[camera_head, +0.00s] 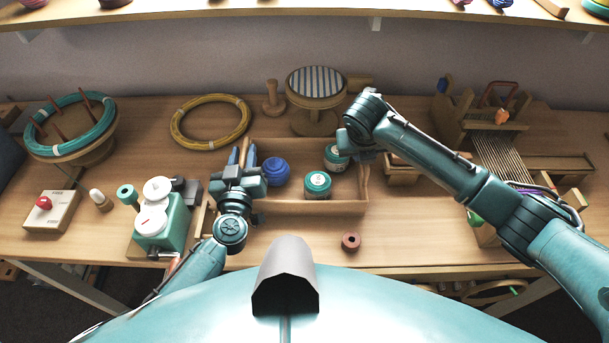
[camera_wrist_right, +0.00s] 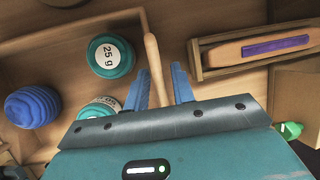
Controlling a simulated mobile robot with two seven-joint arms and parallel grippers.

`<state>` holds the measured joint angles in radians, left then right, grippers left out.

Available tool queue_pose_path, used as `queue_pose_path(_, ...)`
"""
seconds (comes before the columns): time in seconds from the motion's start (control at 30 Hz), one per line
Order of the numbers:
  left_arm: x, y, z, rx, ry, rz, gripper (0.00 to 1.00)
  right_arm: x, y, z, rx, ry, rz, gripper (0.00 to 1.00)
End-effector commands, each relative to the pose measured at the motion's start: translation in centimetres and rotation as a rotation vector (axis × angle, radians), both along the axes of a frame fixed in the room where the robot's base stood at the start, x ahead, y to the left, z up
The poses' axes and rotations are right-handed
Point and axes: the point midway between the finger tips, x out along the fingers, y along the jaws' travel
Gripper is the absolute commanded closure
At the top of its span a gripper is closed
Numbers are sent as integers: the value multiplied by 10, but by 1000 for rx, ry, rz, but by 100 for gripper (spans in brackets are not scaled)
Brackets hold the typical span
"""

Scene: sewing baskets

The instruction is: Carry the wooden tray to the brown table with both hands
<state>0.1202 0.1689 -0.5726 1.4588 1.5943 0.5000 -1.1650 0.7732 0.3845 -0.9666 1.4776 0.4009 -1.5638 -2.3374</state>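My right gripper (camera_wrist_right: 159,86) is at the tray's right end. In the right wrist view its blue fingers are apart, one on each side of the tray's rounded end bar (camera_wrist_right: 154,62), with gaps visible. In the head view the right fingers are hidden by the arm.
A green sewing device (camera_head: 161,222) stands left of the tray, near my left arm. A striped round cushion stand (camera_head: 316,84) is behind it, a loom (camera_head: 500,140) to the right. A yellow hoop (camera_head: 210,122) lies behind left.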

Motion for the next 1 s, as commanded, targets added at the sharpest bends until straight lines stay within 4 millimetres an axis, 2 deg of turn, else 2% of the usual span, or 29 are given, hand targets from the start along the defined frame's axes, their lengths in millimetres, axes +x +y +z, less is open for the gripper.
queue_pose_path(0.03, 0, 0, 0, 0, 0, 0, 78, 0, 0, 0, 0, 0, 0, 79)
queue_pose_path(0.3, 0, 0, 0, 0, 0, 0, 100, 0, 0, 0, 0, 0, 0, 100)
queue_pose_path(1.0, 0, 0, 6, -2, -3, 1, 100, 1, 0, 6, 1, -3, 0, 100)
